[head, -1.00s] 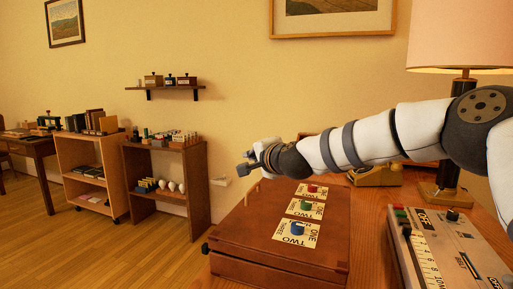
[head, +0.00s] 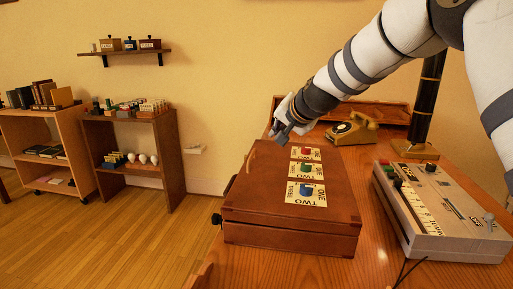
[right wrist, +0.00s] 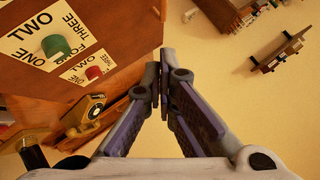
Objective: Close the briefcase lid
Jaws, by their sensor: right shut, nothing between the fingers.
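The brown briefcase (head: 245,208) sits on the wooden desk with its lid (head: 262,185) lying flat over the base; a seam runs along the near side. Three cards with a red, a green and a blue knob are on the lid. My right gripper (head: 281,133) is shut and empty at the far end of the case, seemingly above it and apart from the lid. In the right wrist view its fingertips (right wrist: 160,76) meet beside the lid (right wrist: 125,30), with nothing between them. My left gripper is not in view.
A yellow telephone (head: 352,130) stands behind the case on the desk. A grey console (head: 440,215) and a lamp base (head: 414,150) are on the right. Shelves (head: 130,118) stand by the wall at the left, with open floor in front.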

